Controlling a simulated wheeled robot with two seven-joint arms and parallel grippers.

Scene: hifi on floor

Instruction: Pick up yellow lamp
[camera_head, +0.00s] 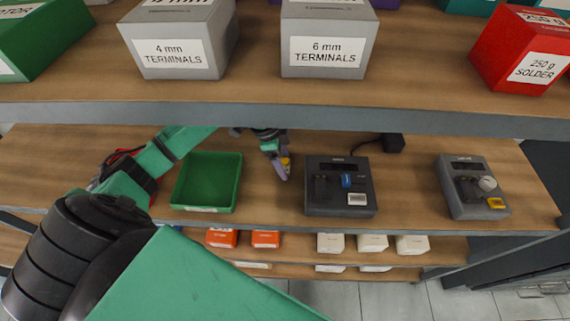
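My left gripper (281,168) reaches in from the left under the upper shelf. It is over the middle shelf, between the green tray and the black device. A small yellow lamp (286,161) shows at its fingertips, and the fingers appear closed on it. The fingers are small in the view and partly hide the lamp. My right gripper is not in view.
An empty green tray (207,182) stands left of the gripper. A black device (340,188) with a blue part stands to its right. A grey device (472,188) with a yellow part is farther right. The upper shelf edge (300,119) crosses above.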

